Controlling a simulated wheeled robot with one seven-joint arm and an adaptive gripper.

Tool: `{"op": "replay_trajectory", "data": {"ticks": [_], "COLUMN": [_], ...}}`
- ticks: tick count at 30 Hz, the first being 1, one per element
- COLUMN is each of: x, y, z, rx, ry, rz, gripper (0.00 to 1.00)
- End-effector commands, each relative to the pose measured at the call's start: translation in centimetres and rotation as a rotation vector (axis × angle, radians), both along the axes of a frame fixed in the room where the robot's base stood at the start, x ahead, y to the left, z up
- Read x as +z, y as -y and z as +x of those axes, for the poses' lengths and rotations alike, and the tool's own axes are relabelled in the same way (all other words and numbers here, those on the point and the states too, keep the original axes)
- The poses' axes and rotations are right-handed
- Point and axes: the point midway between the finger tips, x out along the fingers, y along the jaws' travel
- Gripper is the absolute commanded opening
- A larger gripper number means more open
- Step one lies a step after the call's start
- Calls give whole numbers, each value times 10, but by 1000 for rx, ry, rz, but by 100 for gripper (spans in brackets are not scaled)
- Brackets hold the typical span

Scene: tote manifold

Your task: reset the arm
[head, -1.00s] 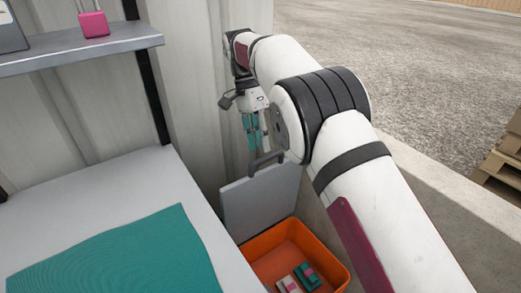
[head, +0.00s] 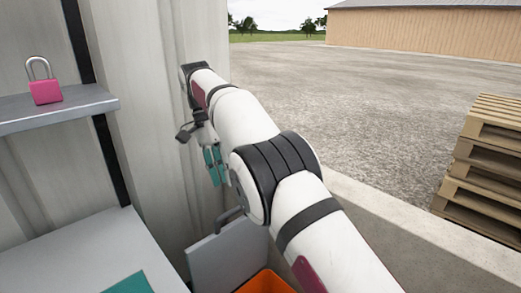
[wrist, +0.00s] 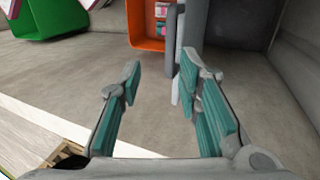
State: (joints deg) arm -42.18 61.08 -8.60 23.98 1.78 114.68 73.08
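My gripper (head: 214,166) hangs at the end of my white arm, near the pale wall panel and above the grey lid with a handle. In the wrist view my gripper (wrist: 168,90) has its two teal-padded fingers spread apart, with only bare floor between them. Nothing is held. The arm stretches forward from the lower right of the head view.
An orange tote (head: 265,283) stands below, its grey lid (head: 228,255) raised; the tote also shows in the wrist view (wrist: 143,42). A green bin (wrist: 45,18) is at upper left there. A pink padlock (head: 46,91) sits on a shelf (head: 75,107). Pallets (head: 485,160) stand right.

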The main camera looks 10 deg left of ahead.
Motion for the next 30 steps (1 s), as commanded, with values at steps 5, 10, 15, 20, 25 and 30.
{"op": "replay_trajectory", "data": {"ticks": [5, 10, 15, 20, 25, 30], "x": [23, 67, 105, 133, 154, 163], "y": [22, 71, 125, 175, 225, 270], "z": [7, 11, 2, -18, -51, -93], "rx": [6, 38, 84, 133, 191, 254], "ry": [-1, -4, 0, 12, 34, 62], "rz": [29, 93, 157, 212, 262, 301], "gripper": [31, 31, 31, 31, 31, 31]}}
